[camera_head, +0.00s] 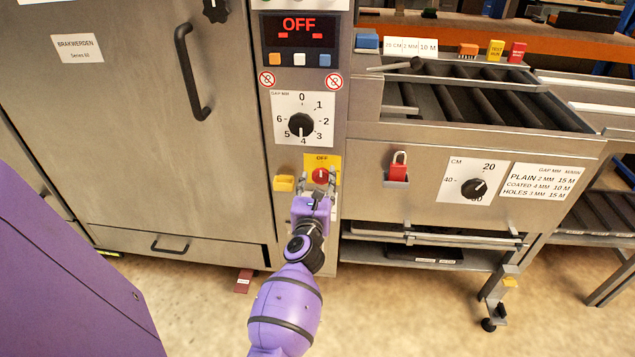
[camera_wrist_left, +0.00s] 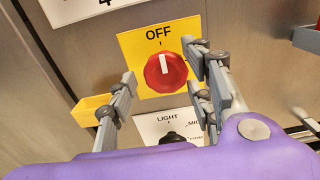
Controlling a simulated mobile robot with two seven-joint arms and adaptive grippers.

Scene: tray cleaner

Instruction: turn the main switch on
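The main switch (camera_head: 320,175) is a red round knob on a yellow plate (camera_head: 333,161) marked OFF. In the left wrist view the red knob (camera_wrist_left: 166,71) has a white pointer line that points up at the OFF mark. My left gripper (camera_head: 315,187) is just in front of the switch and below it in the head view. In the left wrist view its fingers (camera_wrist_left: 165,75) are spread apart, one on each side of the knob, with nothing between them gripped. The display (camera_head: 299,31) above reads OFF. My right gripper is in neither view.
A small yellow holder (camera_head: 284,183) sticks out left of the switch. A black LIGHT knob (camera_wrist_left: 172,137) sits just below it. The gap dial (camera_head: 301,125) is above. A red padlock (camera_head: 398,166) hangs in a holder to the right.

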